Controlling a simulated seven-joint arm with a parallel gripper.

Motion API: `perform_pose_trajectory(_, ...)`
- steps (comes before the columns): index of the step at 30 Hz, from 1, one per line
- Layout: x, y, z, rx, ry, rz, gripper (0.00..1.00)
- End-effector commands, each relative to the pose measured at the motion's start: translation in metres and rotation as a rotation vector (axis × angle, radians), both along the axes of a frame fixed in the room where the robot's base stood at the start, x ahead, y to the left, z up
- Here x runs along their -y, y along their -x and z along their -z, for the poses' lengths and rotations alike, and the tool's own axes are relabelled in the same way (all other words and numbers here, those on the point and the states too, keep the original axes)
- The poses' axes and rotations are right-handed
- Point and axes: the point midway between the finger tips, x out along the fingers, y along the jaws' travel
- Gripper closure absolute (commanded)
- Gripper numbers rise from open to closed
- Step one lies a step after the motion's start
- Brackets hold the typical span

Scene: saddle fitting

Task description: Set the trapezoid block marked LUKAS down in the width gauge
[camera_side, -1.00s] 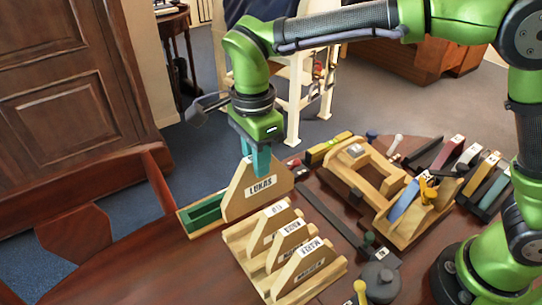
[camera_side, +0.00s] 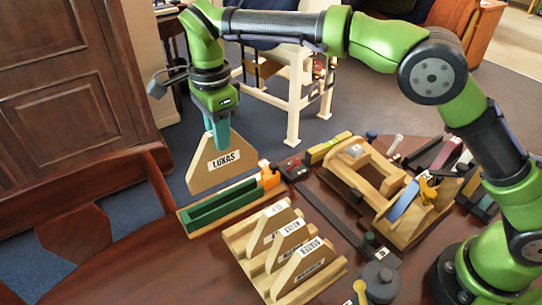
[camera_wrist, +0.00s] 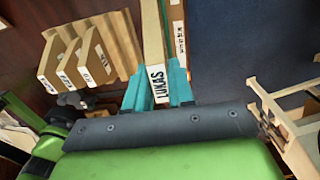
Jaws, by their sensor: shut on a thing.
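The LUKAS trapezoid block (camera_side: 207,173) is a pale wooden block with a white name label. My gripper (camera_side: 217,133) is shut on its narrow top and holds it upright. In the wrist view the block (camera_wrist: 152,40) stands between my teal fingers (camera_wrist: 156,92), label toward the camera. What looks like the width gauge (camera_side: 230,207) is a wooden base with a green channel and an orange piece at its right end. The block is above and behind the channel in the side view, seemingly clear of it. Its lower edge is visible.
A wooden rack (camera_side: 235,241) holds three similar labelled blocks in front of the gauge. A dark bar (camera_side: 333,218) and a wooden fixture (camera_side: 372,175) lie to the right. A wooden chair (camera_side: 75,230) is at left. The space around the held block looks free.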

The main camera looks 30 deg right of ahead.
Motion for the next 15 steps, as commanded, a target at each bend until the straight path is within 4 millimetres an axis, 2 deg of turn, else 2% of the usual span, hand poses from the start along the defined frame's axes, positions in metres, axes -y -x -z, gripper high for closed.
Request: perform_pose_trajectory(15,0.0,0.0,0.049,0.0,-0.002,0.001,1.0)
